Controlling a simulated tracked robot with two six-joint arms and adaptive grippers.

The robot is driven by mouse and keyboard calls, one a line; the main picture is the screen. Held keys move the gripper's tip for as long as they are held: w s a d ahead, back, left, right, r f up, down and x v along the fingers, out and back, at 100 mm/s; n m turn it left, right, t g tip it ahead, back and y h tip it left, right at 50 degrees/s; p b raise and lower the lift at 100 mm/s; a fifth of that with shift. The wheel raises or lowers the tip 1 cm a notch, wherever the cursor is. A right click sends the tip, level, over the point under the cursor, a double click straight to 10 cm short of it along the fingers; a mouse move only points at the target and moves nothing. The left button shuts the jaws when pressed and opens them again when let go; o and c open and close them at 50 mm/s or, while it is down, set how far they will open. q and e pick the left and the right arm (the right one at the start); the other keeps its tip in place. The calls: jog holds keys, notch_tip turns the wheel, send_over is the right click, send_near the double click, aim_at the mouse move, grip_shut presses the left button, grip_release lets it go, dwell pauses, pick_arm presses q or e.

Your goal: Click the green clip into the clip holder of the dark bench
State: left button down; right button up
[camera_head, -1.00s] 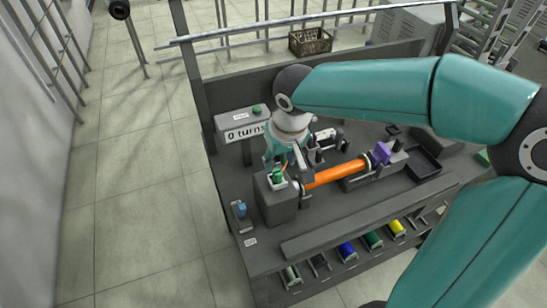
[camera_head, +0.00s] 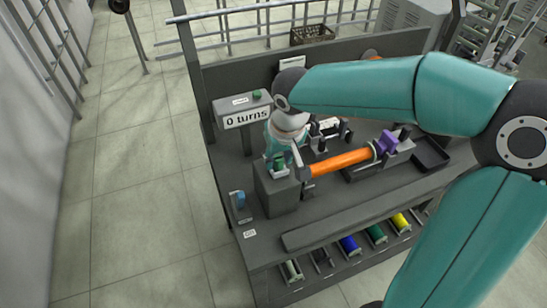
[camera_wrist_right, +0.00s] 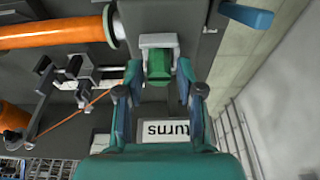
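The green clip (camera_wrist_right: 158,68) sits in the pale U-shaped clip holder (camera_wrist_right: 158,40) on the grey block of the dark bench (camera_head: 228,172). From above I cannot tell whether it is fully clicked in. In the head view the clip (camera_head: 280,164) shows small, on top of the block. My right gripper (camera_wrist_right: 159,72) is over the block with one finger on each side of the clip. A gap shows between each finger and the clip, so it is open and not holding it. My left gripper is in neither current view.
An orange roll (camera_head: 342,160) lies level just right of the block, with a purple part (camera_head: 387,143) at its far end. A "0 turns" display (camera_head: 246,117) stands behind the block. A blue part (camera_head: 240,199) is at the bench's left edge. Coloured spools (camera_head: 349,245) sit below.

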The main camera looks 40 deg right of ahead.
jog(key=c, duration=0.5)
grip_shut()
jog(key=p+v, duration=0.2)
jog(key=v, duration=0.1)
jog(key=w+p+v, duration=0.1)
jog(key=shift+s+d+r, duration=0.1)
jog(key=shift+r, duration=0.25)
